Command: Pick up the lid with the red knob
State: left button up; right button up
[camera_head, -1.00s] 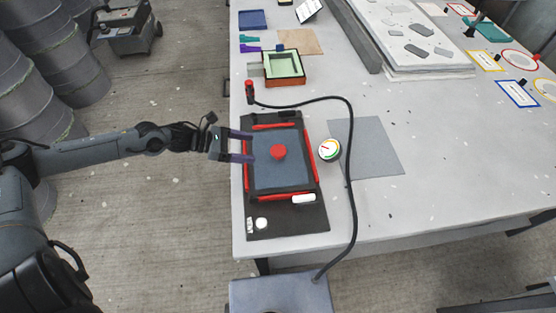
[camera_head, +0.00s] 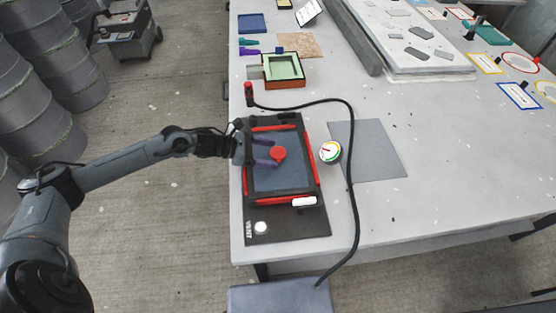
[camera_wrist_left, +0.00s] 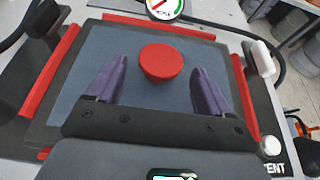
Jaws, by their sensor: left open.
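The lid (camera_head: 283,178) is a blue-grey panel with a red knob (camera_head: 278,154) near its middle. It lies within red bars on a dark base at the left part of the table. My left gripper (camera_head: 266,152) is open, its purple fingers over the lid and pointing at the knob from the left. In the left wrist view the red knob (camera_wrist_left: 161,62) stands just ahead of the fingertips, centred between them, with the lid (camera_wrist_left: 205,52) below. Whether the fingers reach past the knob's edge is hard to tell. My right gripper is out of view.
A black hose (camera_head: 350,140) curves around the lid's right side. A round gauge (camera_head: 330,152) sits beside the base. A grey sheet (camera_head: 368,150) lies to the right, and a green-lined box (camera_head: 284,69) stands behind. The table's right part is mostly free.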

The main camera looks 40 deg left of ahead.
pick_arm(q)
jog(key=shift+x, duration=1.15)
jog(key=shift+c, duration=0.2)
jog(key=c, duration=1.2)
jog(key=shift+r, duration=0.15)
jog(key=shift+c, duration=0.8)
jog(key=shift+r, duration=0.15)
